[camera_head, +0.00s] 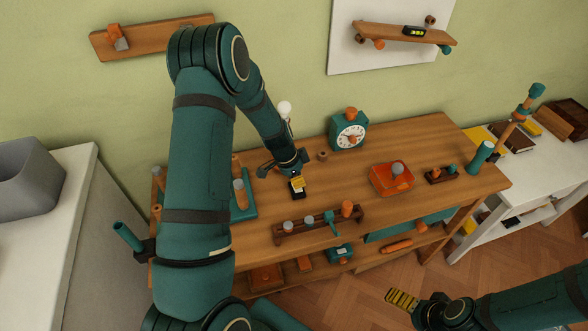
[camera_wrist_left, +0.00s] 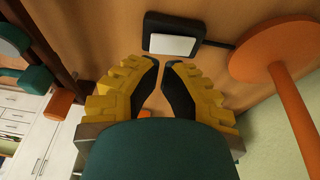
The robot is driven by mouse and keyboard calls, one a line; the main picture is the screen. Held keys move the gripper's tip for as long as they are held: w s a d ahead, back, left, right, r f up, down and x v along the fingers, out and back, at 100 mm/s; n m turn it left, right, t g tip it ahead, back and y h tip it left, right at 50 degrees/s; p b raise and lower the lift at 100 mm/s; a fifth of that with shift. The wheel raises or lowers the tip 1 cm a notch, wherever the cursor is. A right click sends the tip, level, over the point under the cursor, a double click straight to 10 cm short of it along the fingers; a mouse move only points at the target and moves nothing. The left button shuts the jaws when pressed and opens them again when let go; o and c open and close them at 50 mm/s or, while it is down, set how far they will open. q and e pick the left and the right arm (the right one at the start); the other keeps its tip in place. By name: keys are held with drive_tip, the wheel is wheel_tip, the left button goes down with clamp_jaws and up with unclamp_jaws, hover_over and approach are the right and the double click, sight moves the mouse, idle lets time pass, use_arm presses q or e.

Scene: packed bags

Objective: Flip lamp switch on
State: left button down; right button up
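The lamp switch (camera_wrist_left: 172,44) is a black box with a white rocker. In the left wrist view it lies on the wooden bench, just beyond my left fingertips. The lamp's orange round base (camera_wrist_left: 274,48) and post are right of it, joined by a dark cord. In the head view, the lamp's white bulb (camera_head: 285,108) shows behind my left arm; its base is hidden. My left gripper (camera_head: 298,184) points down over the bench. In the wrist view its yellow fingers (camera_wrist_left: 163,64) are nearly together, with nothing between them. My right gripper (camera_head: 402,299) is low at the lower right, away from the bench.
On the bench (camera_head: 432,140) are a teal clock (camera_head: 349,132), an orange box (camera_head: 391,180) and a wooden rack (camera_head: 318,224) with several pegs. A teal stand (camera_head: 243,203) is left of my gripper. A white shelf (camera_head: 510,222) stands at the right.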

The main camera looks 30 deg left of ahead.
use_arm(q)
drive_tip(key=shift+s+d+f, duration=0.1)
drive_tip(key=shift+f, duration=1.1)
